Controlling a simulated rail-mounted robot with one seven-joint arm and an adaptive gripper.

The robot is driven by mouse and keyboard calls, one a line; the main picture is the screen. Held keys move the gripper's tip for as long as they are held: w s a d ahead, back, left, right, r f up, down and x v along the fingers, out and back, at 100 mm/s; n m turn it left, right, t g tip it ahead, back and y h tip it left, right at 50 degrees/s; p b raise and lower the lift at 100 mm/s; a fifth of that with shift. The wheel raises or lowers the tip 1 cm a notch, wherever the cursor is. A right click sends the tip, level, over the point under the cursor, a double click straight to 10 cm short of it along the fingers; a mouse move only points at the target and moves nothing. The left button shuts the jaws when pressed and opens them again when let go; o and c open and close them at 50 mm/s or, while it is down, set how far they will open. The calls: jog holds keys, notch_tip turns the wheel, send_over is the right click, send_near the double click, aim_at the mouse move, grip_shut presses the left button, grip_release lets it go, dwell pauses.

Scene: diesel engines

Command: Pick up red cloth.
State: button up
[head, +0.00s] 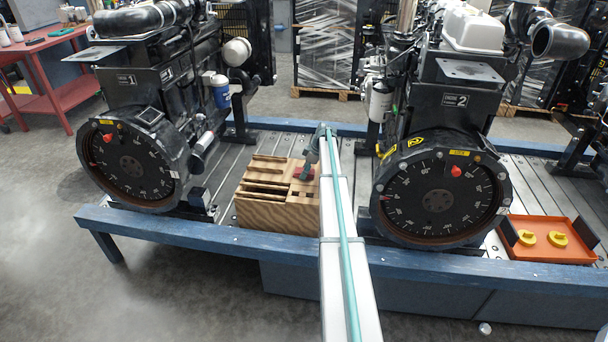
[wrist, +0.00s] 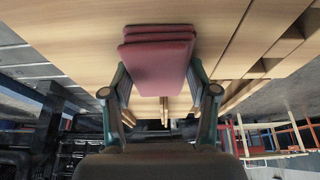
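The red cloth (wrist: 158,62) is a folded stack of a few layers in the middle of the wrist view, against pale wood. My gripper (wrist: 160,78) has its fingers spread, one on each side of the cloth. The fingertips are close to its edges; I cannot tell whether they touch it. In the head view, my gripper (head: 311,168) is over the right part of a wooden block (head: 275,213). A little of the red cloth (head: 301,173) shows there, partly hidden by the gripper and my arm.
The slotted wooden block stands on a grey slatted bed with a blue frame (head: 180,229). Engine 1 (head: 130,165) is close on the left and engine 2 (head: 440,195) close on the right. An orange tray (head: 545,248) with yellow parts lies at far right.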

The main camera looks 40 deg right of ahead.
aim_at(301, 170)
jog(key=shift+c, duration=1.4)
jog(key=shift+r, duration=0.1)
jog(key=shift+r, duration=0.5)
notch_tip(301, 170, up, 3)
jog(key=shift+f, duration=0.15)
jog(key=s+r, duration=0.9)
jog(key=s, duration=0.5)
jog(key=shift+a+r, duration=0.35)
jog(key=shift+a, duration=0.05)
